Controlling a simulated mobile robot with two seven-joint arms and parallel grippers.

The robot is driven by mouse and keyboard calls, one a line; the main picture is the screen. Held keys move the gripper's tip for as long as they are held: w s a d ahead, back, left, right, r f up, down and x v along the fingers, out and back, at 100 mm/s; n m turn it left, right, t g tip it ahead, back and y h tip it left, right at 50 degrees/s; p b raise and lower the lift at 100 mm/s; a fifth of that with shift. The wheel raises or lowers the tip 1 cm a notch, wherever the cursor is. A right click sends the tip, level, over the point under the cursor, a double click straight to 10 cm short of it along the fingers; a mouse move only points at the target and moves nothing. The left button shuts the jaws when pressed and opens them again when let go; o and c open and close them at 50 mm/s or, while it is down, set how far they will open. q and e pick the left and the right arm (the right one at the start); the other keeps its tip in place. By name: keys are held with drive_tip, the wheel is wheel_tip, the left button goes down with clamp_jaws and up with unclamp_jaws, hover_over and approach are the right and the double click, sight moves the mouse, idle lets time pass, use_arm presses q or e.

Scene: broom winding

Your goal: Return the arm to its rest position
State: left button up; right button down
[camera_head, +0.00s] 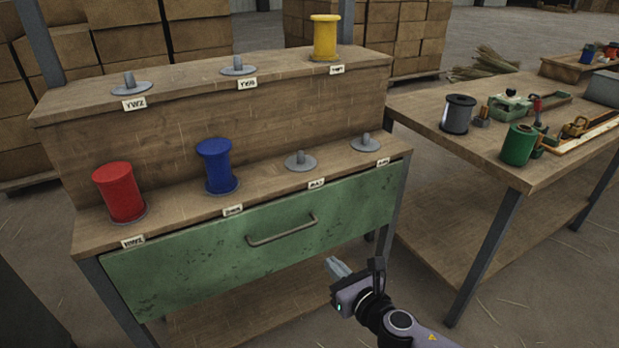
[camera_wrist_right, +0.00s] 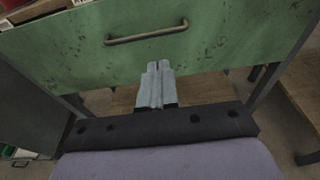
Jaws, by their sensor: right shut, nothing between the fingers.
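My right gripper (camera_head: 338,268) is in front of the spool bench, to the lower right of its green drawer (camera_head: 170,265). It is shut and empty, with its fingers side by side. In the right wrist view the shut fingers (camera_wrist_right: 160,72) point toward the lower part of the green drawer front (camera_wrist_right: 230,35), under its handle (camera_wrist_right: 147,36). The gripper appears apart from the drawer. My left gripper is not in either view.
The bench's lower shelf holds a red spool (camera_head: 120,192) and a blue spool (camera_head: 216,166). A yellow spool (camera_head: 325,38) stands on the upper shelf. Several pegs are empty. The right table (camera_head: 430,108) holds a grey spool (camera_head: 458,114), a green spool (camera_head: 518,145) and tools.

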drive_tip(key=s+d+f+n+g+h+p, duration=0.1)
drive_tip(key=s+d+n+p, duration=0.3)
drive_tip(key=s+n, duration=0.8)
drive_tip(key=s+d+f+n+g+h+p, duration=0.1)
drive_tip(key=s+d+n+g+h+p, duration=0.2)
drive_tip(key=n, duration=1.8)
drive_tip(key=s+d+p, duration=0.1)
drive_tip(key=s+d, duration=0.3)
drive_tip(key=s, duration=0.5)
drive_tip(key=shift+s+f+p, duration=0.15)
drive_tip(key=shift+s+p, duration=0.1)
drive_tip(key=shift+p, duration=0.05)
